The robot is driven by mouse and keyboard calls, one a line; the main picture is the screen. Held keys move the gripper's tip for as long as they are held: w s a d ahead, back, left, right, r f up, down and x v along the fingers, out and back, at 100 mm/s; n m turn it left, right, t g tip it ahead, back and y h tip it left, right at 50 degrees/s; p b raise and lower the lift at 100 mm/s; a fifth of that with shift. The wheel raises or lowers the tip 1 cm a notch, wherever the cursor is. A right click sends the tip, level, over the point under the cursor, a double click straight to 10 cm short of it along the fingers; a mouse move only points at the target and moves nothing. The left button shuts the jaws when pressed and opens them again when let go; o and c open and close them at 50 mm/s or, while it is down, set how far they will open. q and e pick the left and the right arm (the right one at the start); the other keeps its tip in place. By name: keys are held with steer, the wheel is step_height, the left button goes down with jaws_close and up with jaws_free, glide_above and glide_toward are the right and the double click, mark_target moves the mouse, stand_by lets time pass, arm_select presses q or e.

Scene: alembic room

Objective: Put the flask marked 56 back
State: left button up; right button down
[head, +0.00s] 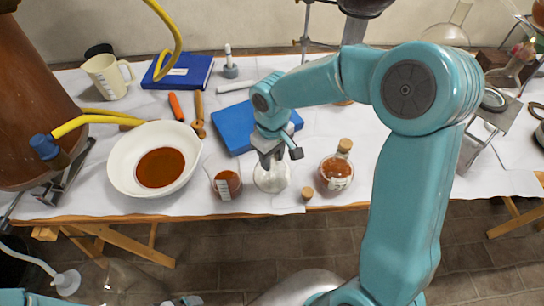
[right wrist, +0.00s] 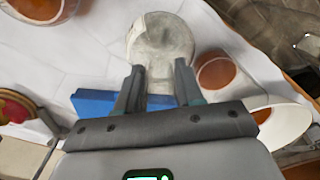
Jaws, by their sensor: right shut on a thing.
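My right gripper (head: 270,160) reaches down over the front of the table and is shut on a clear, empty-looking glass flask (head: 272,180). In the right wrist view the flask (right wrist: 160,40) shows at the tips of the two fingers (right wrist: 158,88). Its number cannot be read, and I cannot tell whether its base touches the table. A corked round flask of amber liquid (head: 336,173) with a white label stands to its right; that label is also too small to read. My left gripper is not in view.
A beaker of amber liquid (head: 226,184) stands close left of the held flask. A small cork (head: 307,192) lies to its right, near the front edge. A white bowl (head: 120,175) stands further left. A blue book (head: 234,126) lies behind the gripper.

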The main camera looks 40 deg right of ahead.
steer(key=shift+w+f, duration=0.15)
steer(key=shift+f, duration=0.15)
steer(key=shift+s, duration=0.2)
steer(key=shift+f, duration=0.15)
steer(key=c, duration=0.7)
jaws_free()
steer(key=shift+w, duration=0.15)
